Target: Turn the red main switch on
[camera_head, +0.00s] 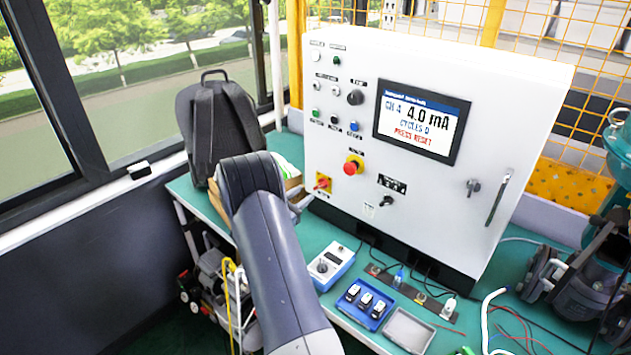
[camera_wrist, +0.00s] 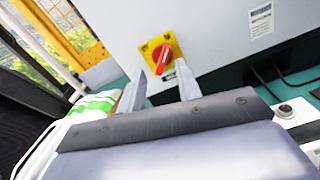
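The red main switch (camera_head: 322,182) sits on a yellow plate at the lower left of the white cabinet's front. In the wrist view the red switch (camera_wrist: 163,57) shows at upper middle, its handle slanting a little off the picture's vertical. My gripper (camera_wrist: 159,80) is open, its two fingers apart and pointing toward the switch, one on each side of its lower end. In the head view my arm hides most of the gripper.
The white cabinet (camera_head: 430,205) carries a red emergency button (camera_head: 353,165), a black selector (camera_head: 387,202) and a lit screen (camera_head: 422,120) reading 4.0 mA and PRESS RESET. A backpack (camera_head: 215,120) stands left. A blue tray (camera_head: 362,305) and a grey tray (camera_head: 409,331) lie on the green bench.

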